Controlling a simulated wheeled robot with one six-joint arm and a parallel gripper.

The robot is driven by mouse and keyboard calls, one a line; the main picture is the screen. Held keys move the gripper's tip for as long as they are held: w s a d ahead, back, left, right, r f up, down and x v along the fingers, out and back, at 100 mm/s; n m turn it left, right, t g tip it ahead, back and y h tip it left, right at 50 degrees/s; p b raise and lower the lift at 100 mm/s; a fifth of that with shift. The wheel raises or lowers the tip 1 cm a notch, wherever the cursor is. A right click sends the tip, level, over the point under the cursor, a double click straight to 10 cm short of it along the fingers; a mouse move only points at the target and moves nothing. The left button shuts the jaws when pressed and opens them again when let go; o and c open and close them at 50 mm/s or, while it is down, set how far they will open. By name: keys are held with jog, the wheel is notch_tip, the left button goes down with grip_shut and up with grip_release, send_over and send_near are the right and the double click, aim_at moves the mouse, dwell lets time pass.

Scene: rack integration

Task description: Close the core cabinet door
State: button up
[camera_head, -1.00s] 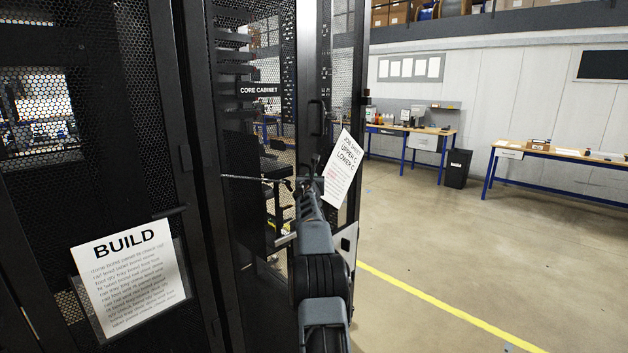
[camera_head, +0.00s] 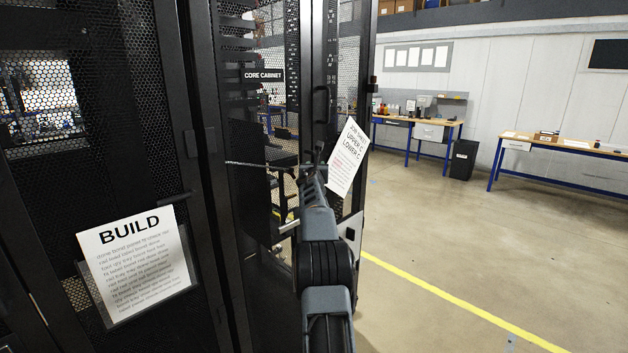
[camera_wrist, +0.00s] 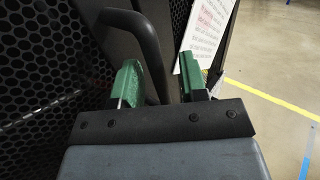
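The core cabinet door (camera_head: 290,60) is a black mesh door with a "CORE CABINET" label (camera_head: 263,76). It stands at a steep angle to my view, and how far open it is cannot be told. Its dark bar handle (camera_head: 321,104) shows on the upright strip, and as a curved bar in the wrist view (camera_wrist: 143,35). My gripper (camera_head: 312,172) is in front of the door, below the handle's upper part. In the wrist view my gripper (camera_wrist: 163,80) has its green fingers apart.
A white job sheet (camera_head: 347,157) hangs tilted just right of my gripper. A black mesh panel with a "BUILD" sheet (camera_head: 135,262) stands at left. The floor at right is open, with a yellow line (camera_head: 450,306). Blue-legged workbenches (camera_head: 418,124) and a black bin (camera_head: 463,159) are farther back.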

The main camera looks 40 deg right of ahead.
jog(key=b+v, duration=0.8)
jog(key=v, duration=0.4)
jog(key=shift+s+a, duration=0.2)
jog(key=shift+s, duration=0.1)
